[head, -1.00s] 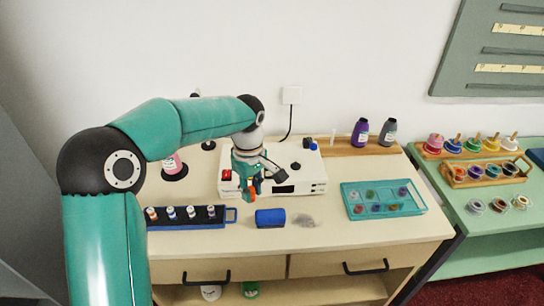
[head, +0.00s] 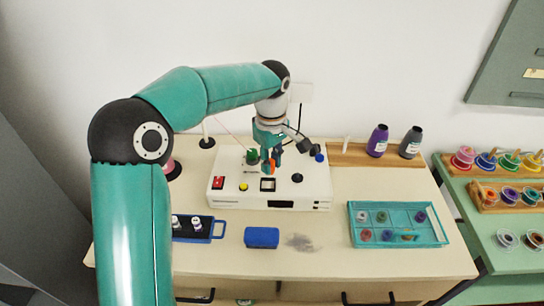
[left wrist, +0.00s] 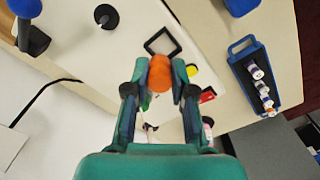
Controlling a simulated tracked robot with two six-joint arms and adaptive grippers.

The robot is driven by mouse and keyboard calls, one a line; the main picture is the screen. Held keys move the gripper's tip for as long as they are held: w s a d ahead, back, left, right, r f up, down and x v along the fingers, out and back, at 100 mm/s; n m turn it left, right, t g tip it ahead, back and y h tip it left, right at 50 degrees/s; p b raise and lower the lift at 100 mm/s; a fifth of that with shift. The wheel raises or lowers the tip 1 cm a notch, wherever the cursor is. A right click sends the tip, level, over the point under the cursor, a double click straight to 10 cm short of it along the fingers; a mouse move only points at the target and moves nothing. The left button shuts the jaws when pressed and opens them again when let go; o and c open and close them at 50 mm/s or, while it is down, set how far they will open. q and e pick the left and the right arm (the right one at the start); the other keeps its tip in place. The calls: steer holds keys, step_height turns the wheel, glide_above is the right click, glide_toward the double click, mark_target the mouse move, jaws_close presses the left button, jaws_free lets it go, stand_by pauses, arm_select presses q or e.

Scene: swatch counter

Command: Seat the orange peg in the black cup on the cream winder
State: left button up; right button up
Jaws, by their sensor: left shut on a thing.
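The cream winder (head: 228,194) stands on the counter near the wall. My left gripper (head: 271,166) is above its middle, pointing down, its fingers shut on the orange peg (head: 264,167). In the left wrist view the rounded orange end of the peg (left wrist: 160,70) shows between the two fingertips (left wrist: 160,88). A small round black piece (head: 297,177), which may be the black cup, is on the winder's top right of the gripper; it also shows in the left wrist view (left wrist: 106,16). The peg is apart from it. My right gripper is not in view.
The winder also carries a black square frame (head: 268,184), a yellow button (head: 243,187), a red switch (head: 218,182), a green spool (head: 252,157) and a blue knob (head: 319,158). A blue block (head: 262,238) and a teal tray (head: 358,236) lie in front.

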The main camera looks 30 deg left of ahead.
arm_select(q)
steer(key=shift+s+a+f, duration=0.15)
steer(key=shift+a+f, duration=0.05)
steer(key=shift+f, duration=0.15)
steer(key=shift+f+b, duration=0.45)
steer(key=shift+b, duration=0.15)
steer(key=shift+f+b, duration=1.5)
steer(key=shift+f, duration=0.35)
steer(key=o, duration=0.9)
